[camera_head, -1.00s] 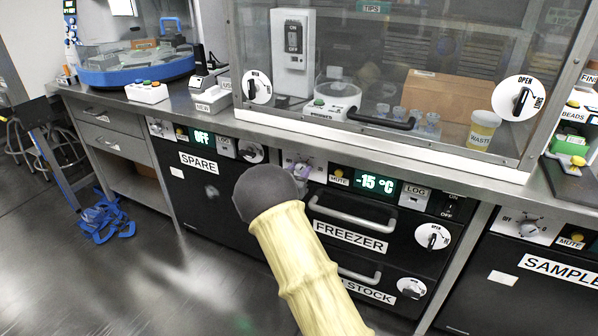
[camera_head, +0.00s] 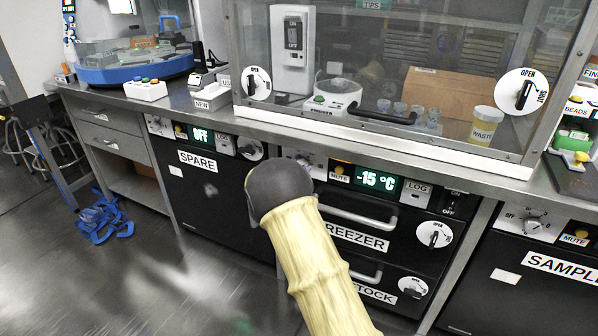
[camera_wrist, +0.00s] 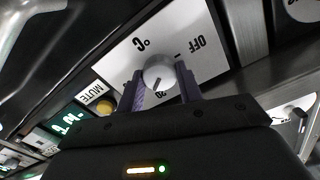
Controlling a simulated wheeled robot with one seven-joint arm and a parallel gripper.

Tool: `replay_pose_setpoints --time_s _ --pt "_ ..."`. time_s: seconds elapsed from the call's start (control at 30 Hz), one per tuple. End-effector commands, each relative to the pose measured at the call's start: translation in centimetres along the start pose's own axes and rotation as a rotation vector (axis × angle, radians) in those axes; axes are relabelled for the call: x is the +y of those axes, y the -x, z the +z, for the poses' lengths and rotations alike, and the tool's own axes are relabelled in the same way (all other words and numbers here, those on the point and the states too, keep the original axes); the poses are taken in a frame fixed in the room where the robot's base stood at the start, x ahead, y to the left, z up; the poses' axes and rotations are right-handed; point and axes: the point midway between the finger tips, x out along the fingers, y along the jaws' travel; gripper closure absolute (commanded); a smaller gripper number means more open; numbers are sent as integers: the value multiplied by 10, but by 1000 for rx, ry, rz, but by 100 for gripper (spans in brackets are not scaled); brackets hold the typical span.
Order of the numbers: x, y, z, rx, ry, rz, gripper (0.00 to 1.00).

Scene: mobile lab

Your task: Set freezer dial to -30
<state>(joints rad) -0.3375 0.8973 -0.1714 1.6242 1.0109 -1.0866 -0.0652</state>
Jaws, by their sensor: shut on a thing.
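The freezer dial (camera_wrist: 160,72) is a round light-grey knob on a white panel marked "OFF", "20" and "°C" in the wrist view. My gripper (camera_wrist: 160,76) has its two purple fingers on either side of this knob, shut on it. The knob's dark pointer line points down and slightly left, toward the gripper body, near the partly hidden "20". In the head view the dial panel (camera_head: 304,158) shows just beyond my arm's rounded end, and the fingers are hidden. The freezer display (camera_head: 375,181) reads -15 °C.
A yellow mute button (camera_head: 339,170) and a LOG label (camera_head: 417,192) sit on the same panel. The freezer handle (camera_head: 345,212) sticks out below. The spare unit (camera_head: 198,160), display OFF, is at left. The counter edge runs above the panels.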

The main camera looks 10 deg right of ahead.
Motion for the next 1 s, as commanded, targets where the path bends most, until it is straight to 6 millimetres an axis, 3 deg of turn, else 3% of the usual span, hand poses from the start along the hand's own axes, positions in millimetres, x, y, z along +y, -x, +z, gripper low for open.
replay_pose_setpoints --time_s 0.5,1.0 --pt "2 0 3 0 -461 1 87" --pt "2 1 2 -1 -626 2 87"
